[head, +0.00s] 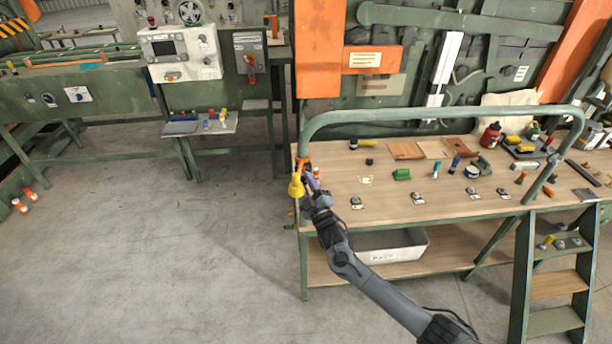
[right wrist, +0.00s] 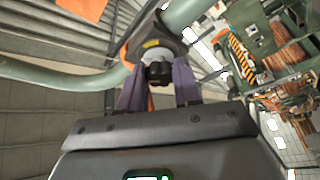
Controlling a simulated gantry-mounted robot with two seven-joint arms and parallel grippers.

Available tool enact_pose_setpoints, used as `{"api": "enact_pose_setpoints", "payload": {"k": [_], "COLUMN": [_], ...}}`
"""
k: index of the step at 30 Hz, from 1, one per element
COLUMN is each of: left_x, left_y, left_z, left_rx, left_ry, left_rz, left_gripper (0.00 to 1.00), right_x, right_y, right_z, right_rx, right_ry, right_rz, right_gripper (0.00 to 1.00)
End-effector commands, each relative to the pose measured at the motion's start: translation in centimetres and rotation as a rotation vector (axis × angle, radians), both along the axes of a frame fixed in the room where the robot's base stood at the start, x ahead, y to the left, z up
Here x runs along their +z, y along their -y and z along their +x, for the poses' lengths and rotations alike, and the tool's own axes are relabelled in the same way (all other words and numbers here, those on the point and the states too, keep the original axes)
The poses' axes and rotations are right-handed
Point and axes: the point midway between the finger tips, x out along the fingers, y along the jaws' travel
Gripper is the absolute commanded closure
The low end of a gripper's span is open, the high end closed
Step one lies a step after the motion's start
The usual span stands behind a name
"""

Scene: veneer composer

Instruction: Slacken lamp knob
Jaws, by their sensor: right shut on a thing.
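A yellow lamp (head: 296,187) hangs at the left end of the green tubular rail (head: 420,113), by an orange clamp (head: 303,162). My right gripper (head: 312,182) is beside the lamp, just to its right, with its purple fingers raised toward it. In the right wrist view the black lamp knob (right wrist: 158,73) sits between the two purple fingers of my right gripper (right wrist: 158,84), which is shut on it. The grey lamp body with a yellow patch (right wrist: 153,46) is right behind the knob. My left gripper is not in view.
The wooden workbench (head: 385,205) holds several small tools and bottles, with a white bin (head: 393,247) on its lower shelf. Green steps (head: 555,290) stand at the right. A control panel (head: 180,54) is at the back left.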

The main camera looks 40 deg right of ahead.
Motion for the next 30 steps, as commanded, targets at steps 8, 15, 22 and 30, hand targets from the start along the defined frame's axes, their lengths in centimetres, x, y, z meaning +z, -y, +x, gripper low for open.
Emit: {"api": "enact_pose_setpoints", "payload": {"k": [8,15,22,30], "left_x": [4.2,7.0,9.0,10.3], "left_y": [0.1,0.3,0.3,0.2], "left_z": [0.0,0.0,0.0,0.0], "left_rx": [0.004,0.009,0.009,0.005], "left_ry": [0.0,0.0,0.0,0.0], "left_rz": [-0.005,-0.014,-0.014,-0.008], "left_gripper": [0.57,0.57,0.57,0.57], "right_x": [0.8,1.0,0.9,0.8], "right_y": [0.1,0.2,0.1,0.2], "right_z": [-0.1,-0.1,-0.1,-0.1], "right_rx": [0.001,0.0,0.001,0.0], "right_ry": [-0.146,-0.268,-0.37,-0.449], "right_rz": [-0.224,-0.411,-0.565,-0.685], "right_gripper": [0.98,0.98,0.98,0.98]}}
